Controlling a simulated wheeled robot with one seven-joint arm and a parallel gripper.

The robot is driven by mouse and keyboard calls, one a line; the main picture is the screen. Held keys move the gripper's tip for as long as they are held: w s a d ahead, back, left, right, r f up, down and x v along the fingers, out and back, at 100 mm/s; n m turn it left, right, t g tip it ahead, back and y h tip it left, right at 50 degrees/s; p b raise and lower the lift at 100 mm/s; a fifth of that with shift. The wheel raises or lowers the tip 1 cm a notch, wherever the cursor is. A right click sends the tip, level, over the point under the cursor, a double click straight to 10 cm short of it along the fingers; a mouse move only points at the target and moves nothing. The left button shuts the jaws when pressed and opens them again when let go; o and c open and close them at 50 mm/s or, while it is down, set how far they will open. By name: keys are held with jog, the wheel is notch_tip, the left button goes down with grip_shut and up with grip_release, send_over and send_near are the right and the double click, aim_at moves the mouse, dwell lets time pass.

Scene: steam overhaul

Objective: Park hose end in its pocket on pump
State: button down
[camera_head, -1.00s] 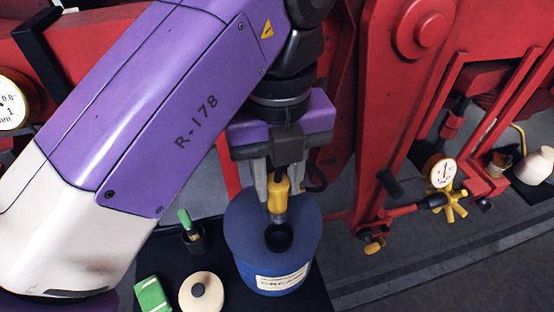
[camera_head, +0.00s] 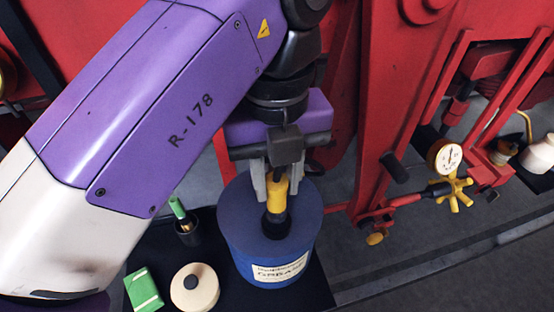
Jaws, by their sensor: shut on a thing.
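The pump is a blue drum (camera_head: 245,215) with a pale label reading "GREASE". It stands on a dark mat in the lower middle. A black, cup-like pocket (camera_head: 276,229) sits on its top. My gripper (camera_head: 277,188) points down over the drum, its grey fingers shut on the yellow hose end (camera_head: 278,200). The hose end is roughly upright, and its lower end meets the pocket's mouth. Its metal tip is hidden, apparently inside the pocket; how deep it sits I cannot tell.
On the dark mat (camera_head: 225,295) left of the drum are a black cup (camera_head: 188,235) holding a green-handled tool, a cream round lid (camera_head: 197,290) and a green block (camera_head: 143,290). Red machinery (camera_head: 395,90) with a gauge (camera_head: 444,156) and yellow handwheel (camera_head: 452,190) rises behind and right.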

jog(key=shift+f, duration=0.4)
dwell(0.8)
jog(key=shift+f, duration=0.35)
jog(key=shift+f+b, duration=0.75)
jog(key=shift+f, duration=0.4)
jog(key=c, duration=1)
grip_release()
jog(key=shift+r, duration=0.1)
notch_tip(320, 180, up, 8)
jog(key=p, duration=0.6)
jog(key=shift+p, duration=0.35)
jog(key=shift+f, duration=0.2)
